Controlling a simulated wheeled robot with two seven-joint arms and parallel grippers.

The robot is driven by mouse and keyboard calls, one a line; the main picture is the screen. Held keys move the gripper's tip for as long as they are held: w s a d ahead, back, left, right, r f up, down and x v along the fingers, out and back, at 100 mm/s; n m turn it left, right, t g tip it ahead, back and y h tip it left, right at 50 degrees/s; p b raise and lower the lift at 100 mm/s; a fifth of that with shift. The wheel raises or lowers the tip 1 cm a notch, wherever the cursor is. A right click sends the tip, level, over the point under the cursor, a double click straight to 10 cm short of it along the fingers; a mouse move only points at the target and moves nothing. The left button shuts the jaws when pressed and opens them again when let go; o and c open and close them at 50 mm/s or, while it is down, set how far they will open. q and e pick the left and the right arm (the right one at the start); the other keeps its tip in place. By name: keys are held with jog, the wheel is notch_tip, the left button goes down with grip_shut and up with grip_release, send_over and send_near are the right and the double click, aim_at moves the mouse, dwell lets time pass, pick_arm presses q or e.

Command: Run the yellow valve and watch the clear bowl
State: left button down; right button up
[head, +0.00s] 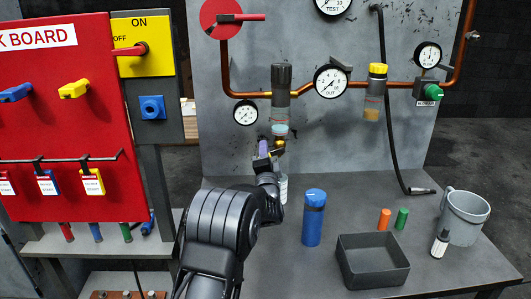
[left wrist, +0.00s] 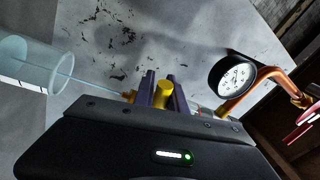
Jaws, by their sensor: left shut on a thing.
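The yellow valve (head: 280,144) sits under the filter's clear bowl (head: 280,128), which shows a pale blue layer low inside. My left gripper (head: 264,150) is at the valve, its purple fingers closed on it. In the left wrist view the yellow valve (left wrist: 164,95) shows between the two fingers (left wrist: 162,92). A thin pale blue line, like a stream, runs from the valve into a clear jar (left wrist: 30,62). In the head view this jar (head: 284,188) stands below the valve, partly hidden by my arm. My right gripper is not in view.
Gauges and copper pipe (head: 240,90) cover the panel. A red lock board (head: 60,120) stands left.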

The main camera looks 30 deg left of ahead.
pick_arm(q)
jog(key=shift+r+m+t+h+p, duration=0.15)
jog(key=shift+r+m+h+p, duration=0.3)
jog(key=shift+m, duration=0.75)
jog(key=shift+r+m+t+h+p, duration=0.15)
jog(key=shift+r+m, duration=0.45)
jog(key=shift+m, duration=0.6)
jog(key=c, duration=1.4)
grip_release()
jog(key=shift+f, duration=0.1)
jog(key=shift+s, duration=0.1)
jog(key=shift+b+v, duration=0.55)
jog(key=shift+v, duration=3.25)
